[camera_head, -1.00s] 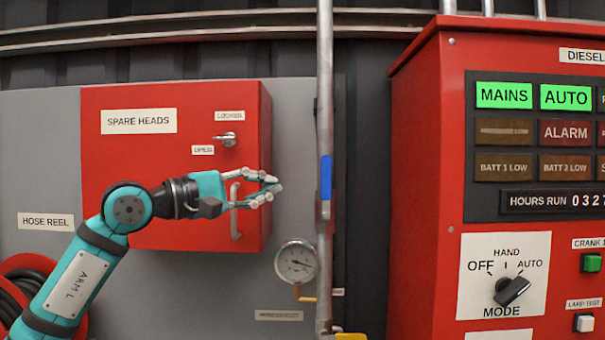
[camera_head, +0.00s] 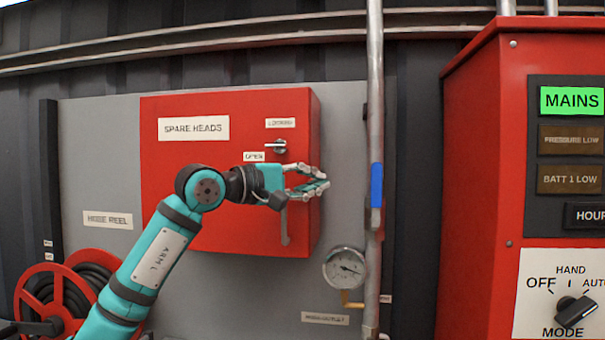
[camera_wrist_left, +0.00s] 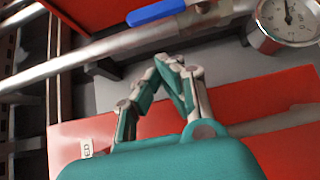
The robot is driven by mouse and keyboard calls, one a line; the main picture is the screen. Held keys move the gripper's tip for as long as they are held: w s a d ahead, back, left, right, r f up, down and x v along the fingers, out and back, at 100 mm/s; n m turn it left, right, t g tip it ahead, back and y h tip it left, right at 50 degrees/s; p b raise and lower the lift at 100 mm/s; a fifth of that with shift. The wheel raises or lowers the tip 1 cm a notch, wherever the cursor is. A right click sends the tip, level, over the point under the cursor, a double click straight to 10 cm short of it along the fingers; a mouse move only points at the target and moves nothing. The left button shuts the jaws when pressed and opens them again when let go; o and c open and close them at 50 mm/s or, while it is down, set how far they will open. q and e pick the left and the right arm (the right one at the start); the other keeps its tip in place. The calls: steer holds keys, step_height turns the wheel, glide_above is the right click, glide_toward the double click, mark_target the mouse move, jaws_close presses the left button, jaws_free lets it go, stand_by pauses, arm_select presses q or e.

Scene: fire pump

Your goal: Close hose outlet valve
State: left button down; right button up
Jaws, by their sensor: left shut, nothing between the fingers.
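A valve with a blue lever handle (camera_head: 376,185) sits on the vertical grey pipe (camera_head: 374,110) right of the red cabinet. The lever lies along the pipe. The blue lever (camera_wrist_left: 156,11) also shows at the top of the left wrist view, beyond my fingertips. My left gripper (camera_head: 322,180) is in front of the cabinet's right edge, left of the lever and apart from it. Its fingers come together at the tips (camera_wrist_left: 170,62) with nothing between them. My right gripper is not in view.
The red SPARE HEADS cabinet (camera_head: 230,110) is behind my left arm. A pressure gauge (camera_head: 344,268) is beside the pipe, below the lever. A hose reel (camera_head: 50,300) stands lower left. The red pump control panel (camera_head: 475,150) stands right of the pipe.

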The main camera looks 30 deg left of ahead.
mark_target(376, 195)
arm_select(q)
steer(key=shift+w+d+p, duration=0.75)
steer(key=shift+w+d, duration=0.6)
steer(key=shift+d, duration=0.25)
steer(key=shift+w+d+p, duration=0.75)
steer(key=shift+w+d, duration=0.55)
steer(key=shift+d, duration=0.25)
steer(key=p, duration=0.1)
steer(key=d+m+g+y+p, duration=0.1)
steer(key=p, duration=0.1)
steer(key=d+r+m+p, duration=0.1)
steer(key=shift+w+d+g+p, duration=0.15)
steer(key=shift+w+g+p, duration=0.15)
steer(key=shift+g+p, duration=0.1)
